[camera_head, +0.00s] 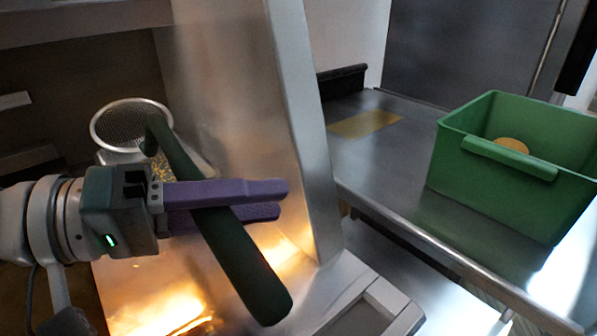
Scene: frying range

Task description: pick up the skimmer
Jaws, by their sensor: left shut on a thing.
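The skimmer has a round wire-mesh head (131,124) at the upper left and a long dark green handle (244,262) slanting down to the right. My left gripper (282,200) comes in from the left with two purple fingers. It is shut on the skimmer's handle, which passes between the fingers. Part of the handle is hidden behind the upper finger. The mesh head is tilted toward the back left. My right gripper is not in view.
A steel panel (305,130) stands upright just right of the handle. Bright glare shows below. On the steel counter (385,165) at the right stands a green bin (505,196) with a round tan item (512,145) inside.

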